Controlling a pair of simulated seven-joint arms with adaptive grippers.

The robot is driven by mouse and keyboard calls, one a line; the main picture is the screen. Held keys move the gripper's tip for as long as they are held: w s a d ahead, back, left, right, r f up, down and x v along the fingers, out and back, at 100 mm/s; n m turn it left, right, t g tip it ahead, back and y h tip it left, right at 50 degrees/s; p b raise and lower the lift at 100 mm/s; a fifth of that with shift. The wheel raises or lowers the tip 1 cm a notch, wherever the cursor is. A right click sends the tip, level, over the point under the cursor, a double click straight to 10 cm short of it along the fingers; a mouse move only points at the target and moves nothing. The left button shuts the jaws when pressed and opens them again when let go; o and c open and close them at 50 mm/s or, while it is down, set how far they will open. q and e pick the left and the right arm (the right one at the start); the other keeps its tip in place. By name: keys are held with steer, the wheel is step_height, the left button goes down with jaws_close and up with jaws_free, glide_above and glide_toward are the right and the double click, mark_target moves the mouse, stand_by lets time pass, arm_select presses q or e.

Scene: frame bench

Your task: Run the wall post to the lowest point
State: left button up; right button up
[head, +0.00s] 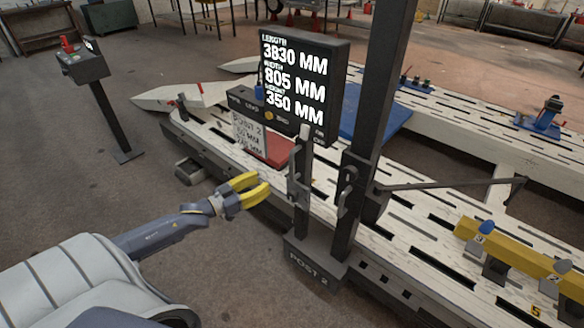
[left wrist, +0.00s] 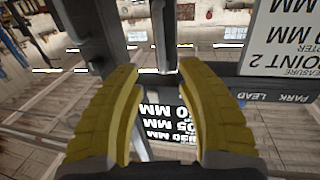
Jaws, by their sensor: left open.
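A tall dark upright post (head: 378,85) rises beside the white slotted bench. In front of it is a shorter post (head: 302,205) with a light upper part and handle-like fittings. Its base is marked POST 2 (head: 312,268). Which upright is the wall post I cannot tell for sure. My left gripper (head: 262,184) has yellow fingers, is open and empty, and is left of the shorter post, apart from it. In the left wrist view the open fingers (left wrist: 158,72) frame dark uprights beyond them. My right gripper is not in view.
A display (head: 295,85) reads length 3830, width 805, height 350 MM. A POINT 2 sign (head: 249,135) hangs below it. The slotted bench (head: 430,195) fills the right, with a yellow bar (head: 520,257). A pedestal (head: 110,110) stands left.

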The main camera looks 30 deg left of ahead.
mark_target(292, 177)
arm_select(q)
steer(key=x, duration=1.3)
steer(key=shift+w, duration=0.1)
steer(key=shift+c, duration=0.5)
jaws_close()
